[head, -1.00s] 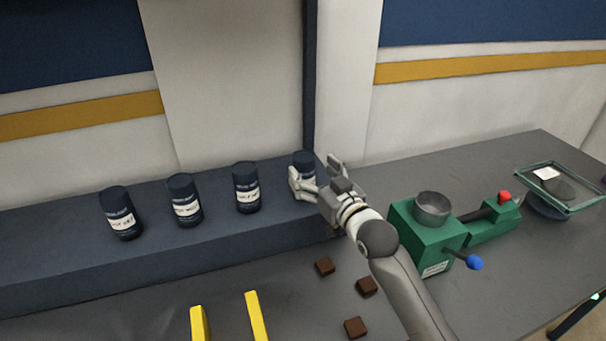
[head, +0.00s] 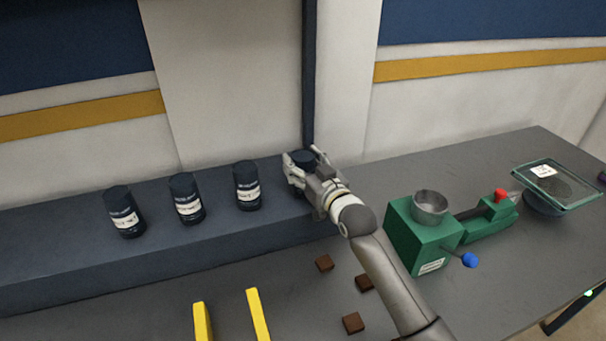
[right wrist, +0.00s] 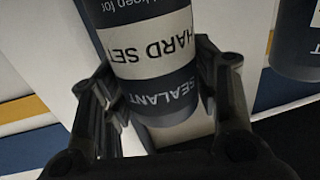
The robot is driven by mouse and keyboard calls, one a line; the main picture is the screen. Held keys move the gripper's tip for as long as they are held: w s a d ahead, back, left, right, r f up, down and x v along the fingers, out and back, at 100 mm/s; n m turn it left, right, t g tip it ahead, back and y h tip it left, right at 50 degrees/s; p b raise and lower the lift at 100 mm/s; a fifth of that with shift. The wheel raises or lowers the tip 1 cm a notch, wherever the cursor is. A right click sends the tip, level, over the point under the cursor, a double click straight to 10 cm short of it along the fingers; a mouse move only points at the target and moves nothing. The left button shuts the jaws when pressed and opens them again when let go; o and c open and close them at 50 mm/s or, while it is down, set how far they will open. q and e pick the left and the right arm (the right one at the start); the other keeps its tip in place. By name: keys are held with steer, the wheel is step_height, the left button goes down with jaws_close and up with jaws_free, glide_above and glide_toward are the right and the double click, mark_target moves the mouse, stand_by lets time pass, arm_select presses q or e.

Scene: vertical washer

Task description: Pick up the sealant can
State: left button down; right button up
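The sealant can (head: 304,157) is a dark cylinder at the right end of the raised dark shelf. In the right wrist view the can (right wrist: 155,60) has a white band reading HARD SET, with SEALANT below it. My right gripper (head: 305,168) reaches in from the front right, with one finger on each side of the can. In the right wrist view both fingers lie against the can's sides, and they look shut on it. The can looks upright, and its lower part is hidden by the gripper in the head view. My left gripper is not in view.
Several similar dark cans (head: 247,186) stand to the left on the shelf (head: 60,262). A green machine with a metal bowl (head: 430,206) and a scale with a glass tray (head: 556,186) stand at right. Brown blocks (head: 324,263) and yellow bars (head: 258,315) are in front.

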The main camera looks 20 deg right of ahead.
steer(key=c, duration=0.7)
steer(key=shift+r, duration=0.1)
steer(key=shift+c, duration=0.3)
steer(key=shift+r, duration=0.1)
